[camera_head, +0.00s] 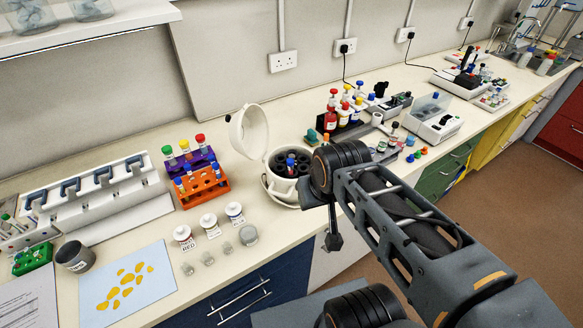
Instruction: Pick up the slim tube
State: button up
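Several capped tubes are in view, and I cannot tell which one is the slim tube. A tube with a blue and red cap (291,163) stands in the open centrifuge (278,187). My gripper (333,243) hangs below my wrist, in front of and to the right of the centrifuge, near the counter's front edge. It is small and dark here, and its fingers cannot be made out. No tube is visible in it.
The centrifuge's round lid (251,131) stands raised. White-lidded jars (208,223) and small beakers stand near the front edge. A pipette stand (104,195), dark cup (73,257) and blue mat (100,300) are at left. Bottles (343,112) and devices crowd the back right.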

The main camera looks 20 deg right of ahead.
aim_at(177, 180)
jog(key=u, duration=0.55)
jog(key=k, duration=1.25)
jog(key=u, duration=1.25)
jog(key=i, duration=0.4)
jog(key=u, duration=0.8)
jog(key=i, duration=0.75)
jog(key=z, duration=0.65)
jog(key=i, duration=0.65)
jog(key=z, duration=0.7)
